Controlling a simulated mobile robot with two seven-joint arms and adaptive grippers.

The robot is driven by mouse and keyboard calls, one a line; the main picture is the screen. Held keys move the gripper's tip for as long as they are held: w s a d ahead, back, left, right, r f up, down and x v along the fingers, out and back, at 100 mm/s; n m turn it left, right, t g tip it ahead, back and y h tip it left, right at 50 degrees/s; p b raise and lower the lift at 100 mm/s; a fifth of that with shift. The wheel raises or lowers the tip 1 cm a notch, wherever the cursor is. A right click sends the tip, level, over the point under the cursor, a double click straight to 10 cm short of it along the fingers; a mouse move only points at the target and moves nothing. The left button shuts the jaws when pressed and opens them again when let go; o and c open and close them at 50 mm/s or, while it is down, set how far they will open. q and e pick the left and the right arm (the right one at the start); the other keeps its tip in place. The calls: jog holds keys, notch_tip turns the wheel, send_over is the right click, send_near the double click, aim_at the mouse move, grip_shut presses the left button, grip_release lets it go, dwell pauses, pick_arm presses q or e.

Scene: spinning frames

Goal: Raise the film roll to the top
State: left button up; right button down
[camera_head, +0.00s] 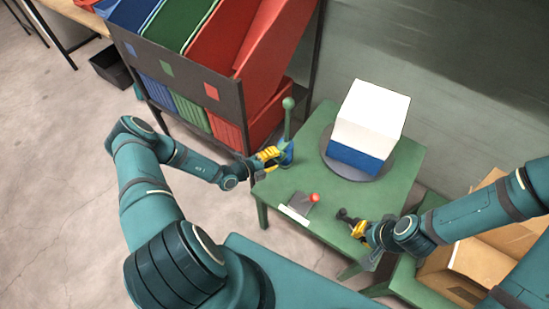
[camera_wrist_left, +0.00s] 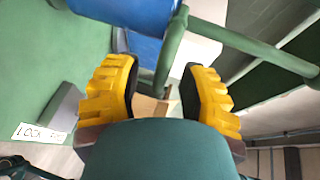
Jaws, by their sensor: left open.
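A green post (camera_head: 288,118) with a round knob on top stands at the left edge of the green table (camera_head: 395,185). A blue piece, seemingly the film roll (camera_head: 287,153), sits low on this post. My left gripper (camera_head: 274,158) is open right beside the blue piece, at its left. In the left wrist view, the yellow fingers of the left gripper (camera_wrist_left: 157,90) are spread apart. A blue rounded part shows beyond them at the top edge; I cannot tell whether they touch anything. My right gripper (camera_head: 347,220) is near the table's front right edge; its finger opening is unclear.
A white box with a blue lower part (camera_head: 370,118) stands on a grey round plate (camera_head: 394,158). A lever with a red knob (camera_head: 314,197) sits near the front, beside a label reading LOCK (camera_wrist_left: 38,133). A bin rack (camera_head: 190,85) stands behind left; a cardboard box (camera_head: 485,258) is at right.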

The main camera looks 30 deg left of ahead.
pick_arm(q)
jog(key=shift+w+d, duration=0.1)
jog(key=shift+w, duration=0.1)
grip_shut()
